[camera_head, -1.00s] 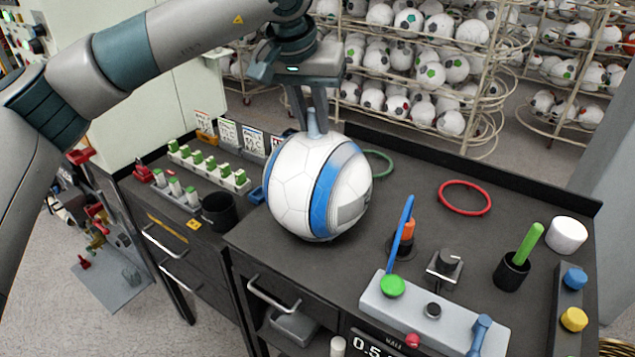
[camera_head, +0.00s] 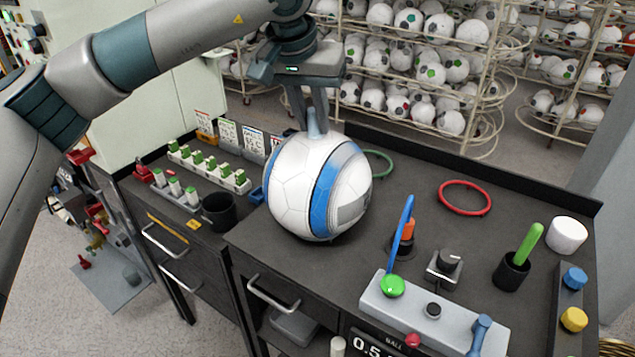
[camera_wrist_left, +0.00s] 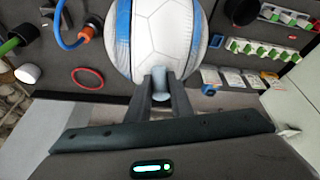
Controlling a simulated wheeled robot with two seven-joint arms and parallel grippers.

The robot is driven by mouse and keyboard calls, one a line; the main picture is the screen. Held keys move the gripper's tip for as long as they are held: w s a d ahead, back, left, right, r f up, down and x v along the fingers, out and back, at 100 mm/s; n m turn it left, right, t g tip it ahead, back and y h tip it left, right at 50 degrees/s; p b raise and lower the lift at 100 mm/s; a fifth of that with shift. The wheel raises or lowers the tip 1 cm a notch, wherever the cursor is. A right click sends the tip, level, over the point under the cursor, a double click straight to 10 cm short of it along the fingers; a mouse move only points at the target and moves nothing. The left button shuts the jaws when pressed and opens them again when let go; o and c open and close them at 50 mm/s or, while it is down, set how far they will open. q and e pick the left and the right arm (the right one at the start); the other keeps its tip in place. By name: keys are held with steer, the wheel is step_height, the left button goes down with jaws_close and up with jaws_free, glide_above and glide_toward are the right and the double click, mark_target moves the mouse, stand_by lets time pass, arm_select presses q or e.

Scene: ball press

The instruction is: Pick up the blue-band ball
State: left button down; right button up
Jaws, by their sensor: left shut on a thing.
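The blue-band ball (camera_head: 296,190) is white with a blue stripe and a grey patch. It is at the middle of the dark bench, and a small light-blue knob (camera_head: 314,127) sticks up from its top. My left gripper (camera_head: 313,122) comes down from above, with its fingers shut on that knob. The left wrist view shows the ball (camera_wrist_left: 160,38) in front of the fingers (camera_wrist_left: 159,86), with the knob between them. I cannot tell whether the ball's underside touches the bench. My right gripper is not in view.
A green ring (camera_head: 379,164) lies behind the ball and a red ring (camera_head: 465,198) to its right. A black cup (camera_head: 218,211) and green-capped rack (camera_head: 209,167) are at left.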

arm_select(q)
steer(key=shift+r, duration=0.15)
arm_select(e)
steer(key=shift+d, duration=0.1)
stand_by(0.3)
